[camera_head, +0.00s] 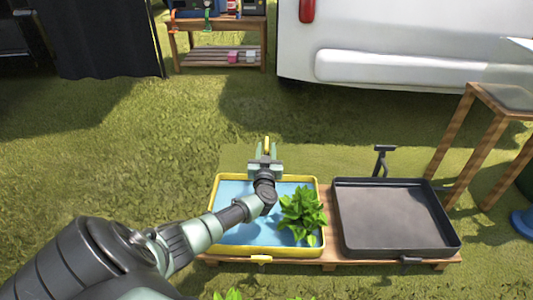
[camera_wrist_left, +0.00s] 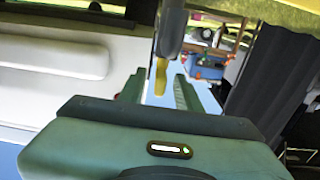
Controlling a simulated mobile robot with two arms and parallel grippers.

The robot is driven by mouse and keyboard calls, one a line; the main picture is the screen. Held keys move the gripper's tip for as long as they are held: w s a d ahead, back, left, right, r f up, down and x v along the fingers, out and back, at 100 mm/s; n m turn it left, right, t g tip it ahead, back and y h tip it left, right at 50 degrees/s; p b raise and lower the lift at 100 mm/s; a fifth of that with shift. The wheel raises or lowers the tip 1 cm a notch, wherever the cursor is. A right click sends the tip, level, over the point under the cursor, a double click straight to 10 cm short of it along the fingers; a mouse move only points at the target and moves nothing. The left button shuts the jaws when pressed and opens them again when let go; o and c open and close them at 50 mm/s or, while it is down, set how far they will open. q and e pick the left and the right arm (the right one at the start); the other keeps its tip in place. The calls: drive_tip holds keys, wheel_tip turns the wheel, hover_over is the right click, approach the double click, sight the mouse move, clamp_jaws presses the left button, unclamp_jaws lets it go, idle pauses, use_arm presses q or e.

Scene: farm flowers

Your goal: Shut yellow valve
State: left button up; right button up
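The yellow tray (camera_head: 213,195) holds light blue water and a green leafy plant (camera_head: 302,212). A yellow fitting (camera_head: 267,142) stands up at its back edge; my arm hides its lower part. In the left wrist view, a yellow piece (camera_wrist_left: 160,76) on a grey pipe shows between the fingers. My left gripper (camera_head: 266,155) reaches over the tray to this fitting. Its fingers (camera_wrist_left: 158,92) are apart, one on each side of the yellow piece, with gaps visible. A small yellow handle (camera_head: 261,259) is on the tray's front edge. My right gripper is not in view.
A dark tray (camera_head: 395,215) with a black tap (camera_head: 382,160) stands to the right on the same wooden pallet. A wooden table (camera_head: 495,110) is at the right. A white vehicle (camera_head: 400,45) and a wooden shelf (camera_head: 215,50) are behind. Grass between them is clear.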

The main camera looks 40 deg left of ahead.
use_arm(q)
drive_tip(key=shift+w+a, duration=0.45)
drive_tip(key=shift+w, duration=0.05)
clamp_jaws()
